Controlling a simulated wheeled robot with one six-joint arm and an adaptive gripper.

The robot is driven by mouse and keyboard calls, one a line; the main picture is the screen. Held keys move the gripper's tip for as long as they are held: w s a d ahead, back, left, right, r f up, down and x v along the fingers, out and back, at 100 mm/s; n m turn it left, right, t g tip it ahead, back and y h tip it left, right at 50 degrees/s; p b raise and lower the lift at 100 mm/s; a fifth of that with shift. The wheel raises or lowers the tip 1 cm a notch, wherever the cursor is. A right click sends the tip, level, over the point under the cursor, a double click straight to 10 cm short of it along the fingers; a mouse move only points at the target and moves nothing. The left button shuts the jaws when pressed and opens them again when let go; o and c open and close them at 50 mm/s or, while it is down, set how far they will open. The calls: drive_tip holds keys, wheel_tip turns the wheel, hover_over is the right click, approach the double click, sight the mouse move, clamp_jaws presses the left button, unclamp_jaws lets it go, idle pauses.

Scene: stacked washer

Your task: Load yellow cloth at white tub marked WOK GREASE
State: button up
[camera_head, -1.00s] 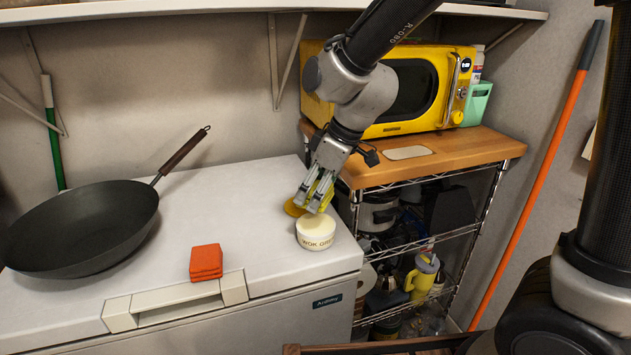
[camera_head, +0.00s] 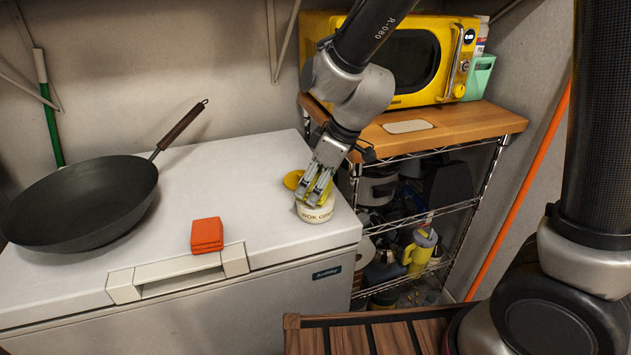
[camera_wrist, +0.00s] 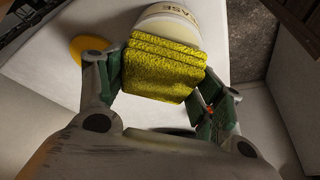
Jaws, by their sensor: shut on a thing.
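The yellow cloth (camera_wrist: 162,68) is folded in layers and sits between the two fingers of my gripper (camera_wrist: 160,95) in the wrist view. My gripper (camera_head: 318,196) is shut on it, over the white tub (camera_head: 316,214) marked WOK GREASE in the head view. The tub (camera_wrist: 172,24) also shows just beyond the cloth in the wrist view, with part of its lettering visible. The cloth overlaps the tub's near side in that view; I cannot tell whether they touch. In the head view the fingers hide most of the cloth and part of the tub's top.
A yellow-orange disc (camera_head: 292,180) lies beside the tub on the white chest freezer (camera_head: 250,170). A folded orange-red cloth (camera_head: 207,235) lies near the freezer's front edge. A dark wok (camera_head: 85,205) is at left. A wire shelf with a yellow microwave (camera_head: 405,55) stands at right.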

sight(315, 182)
drive_tip(key=shift+f, duration=0.6)
idle(1.6)
drive_tip(key=shift+r, duration=3.55)
drive_tip(key=shift+s, duration=0.1)
